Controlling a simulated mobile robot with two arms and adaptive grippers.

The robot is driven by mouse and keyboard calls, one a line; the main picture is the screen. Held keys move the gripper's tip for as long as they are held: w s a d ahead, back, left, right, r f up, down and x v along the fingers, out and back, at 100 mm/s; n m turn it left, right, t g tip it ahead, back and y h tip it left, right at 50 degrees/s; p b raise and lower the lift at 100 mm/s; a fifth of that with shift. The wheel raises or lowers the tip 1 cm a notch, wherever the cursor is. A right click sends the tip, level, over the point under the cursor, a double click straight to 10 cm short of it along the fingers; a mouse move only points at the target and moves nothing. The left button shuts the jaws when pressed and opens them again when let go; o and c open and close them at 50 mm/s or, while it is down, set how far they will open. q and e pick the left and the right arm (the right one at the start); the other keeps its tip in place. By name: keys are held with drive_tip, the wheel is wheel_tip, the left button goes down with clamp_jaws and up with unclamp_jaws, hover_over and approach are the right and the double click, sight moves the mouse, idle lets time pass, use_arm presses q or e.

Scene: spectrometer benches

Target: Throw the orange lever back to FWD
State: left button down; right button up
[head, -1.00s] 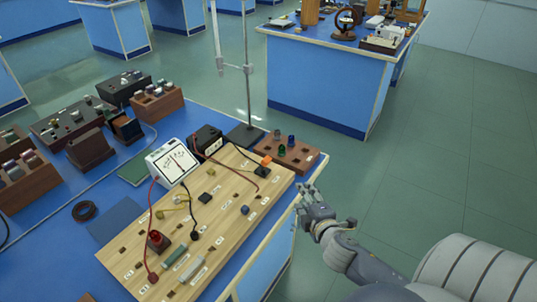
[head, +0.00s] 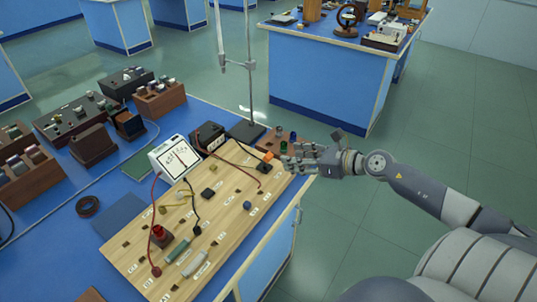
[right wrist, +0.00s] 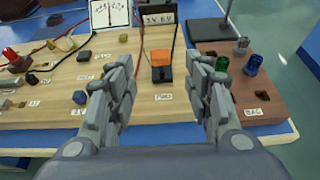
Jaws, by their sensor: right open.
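The orange lever (head: 268,156) stands on a black base at the far right end of the wooden circuit board (head: 232,225). In the right wrist view the orange lever (right wrist: 161,58) sits between the two fingers, a little beyond their tips, with a label at its near side that seems to read FWD. My right gripper (head: 290,158) reaches in from the right, beside the lever. In the right wrist view my right gripper (right wrist: 163,85) is open and empty, its fingers either side of the lever's line. My left gripper is out of view.
A brown block with green and blue bulbs (right wrist: 250,90) stands right of the lever, close to the right finger. A meter (head: 174,158), a black battery box (head: 207,138) and a stand (head: 247,130) are behind. Red and black wires cross the board.

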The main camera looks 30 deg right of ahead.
sight(269, 155)
drive_tip(key=shift+p+x, duration=0.75)
drive_tip(key=shift+x, duration=4.65)
drive_tip(key=shift+c, duration=0.6)
drive_tip(key=shift+f, duration=0.1)
drive_tip(key=c, duration=1)
